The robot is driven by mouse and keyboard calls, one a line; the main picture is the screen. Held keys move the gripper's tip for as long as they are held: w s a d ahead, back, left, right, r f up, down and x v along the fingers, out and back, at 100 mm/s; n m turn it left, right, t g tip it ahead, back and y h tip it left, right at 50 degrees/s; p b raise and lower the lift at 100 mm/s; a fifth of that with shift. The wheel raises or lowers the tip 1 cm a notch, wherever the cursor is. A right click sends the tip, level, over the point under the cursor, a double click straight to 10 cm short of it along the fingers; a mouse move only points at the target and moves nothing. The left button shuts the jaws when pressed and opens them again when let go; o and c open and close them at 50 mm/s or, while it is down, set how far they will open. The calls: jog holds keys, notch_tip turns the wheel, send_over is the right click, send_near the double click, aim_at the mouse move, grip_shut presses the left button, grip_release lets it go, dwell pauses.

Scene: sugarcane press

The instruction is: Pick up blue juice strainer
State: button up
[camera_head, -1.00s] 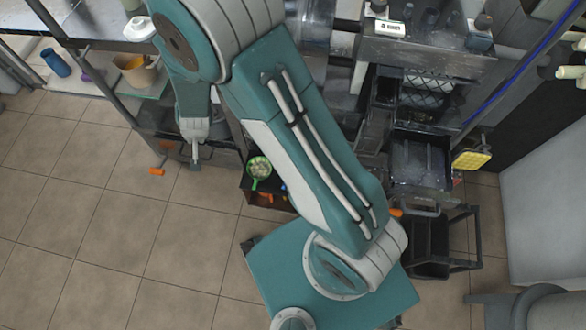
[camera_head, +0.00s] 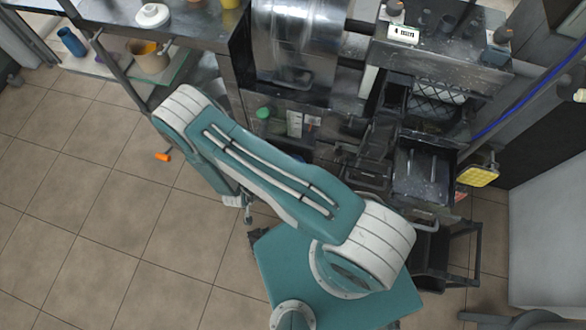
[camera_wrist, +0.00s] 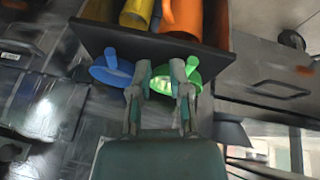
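The blue juice strainer (camera_wrist: 112,70) shows in the wrist view, left of centre, with its handle pointing up along the edge of a dark shelf. A green strainer (camera_wrist: 188,82) is to its right, partly hidden by a finger.
The dark shelf (camera_wrist: 150,48) holds a yellow cup (camera_wrist: 136,13) and an orange mug (camera_wrist: 181,17). In the head view, the metal press (camera_head: 295,45) and counters fill the back. Tiled floor (camera_head: 100,220) is open at left. A yellow pad (camera_head: 478,176) is at right.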

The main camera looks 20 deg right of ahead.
jog(key=w+d, duration=0.2)
jog(key=d, duration=0.1)
jog(key=w+d, duration=0.5)
jog(key=shift+d, duration=0.3)
jog(key=shift+x, duration=2.5)
grip_shut()
